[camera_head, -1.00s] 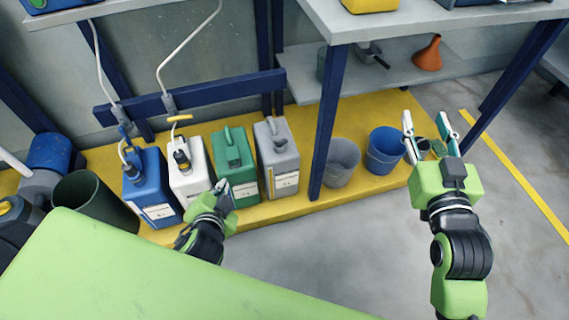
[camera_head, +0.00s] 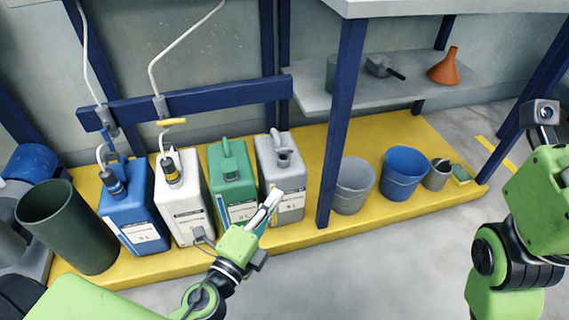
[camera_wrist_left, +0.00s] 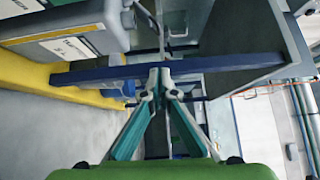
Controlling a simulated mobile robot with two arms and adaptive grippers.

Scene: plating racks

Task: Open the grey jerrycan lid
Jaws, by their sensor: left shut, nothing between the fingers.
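The grey jerrycan (camera_head: 292,180) stands upright at the right end of a row of cans on the yellow platform. Its lid (camera_head: 283,158) is on top, beside the grey handle; whether it is closed is too small to tell. My left gripper (camera_head: 275,196) is shut and empty, in front of the grey can's lower left face and below its lid. Its tips overlap the can in the picture; contact cannot be told. In the left wrist view its closed fingers (camera_wrist_left: 159,75) meet at the tips. My right arm is at the right edge; its fingers are out of frame.
Green (camera_head: 232,178), white (camera_head: 184,205) and blue (camera_head: 130,212) jerrycans stand to the left. A blue post (camera_head: 342,120) rises just right of the grey can. Grey (camera_head: 352,188) and blue (camera_head: 403,175) buckets are beyond it. Front floor is clear.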

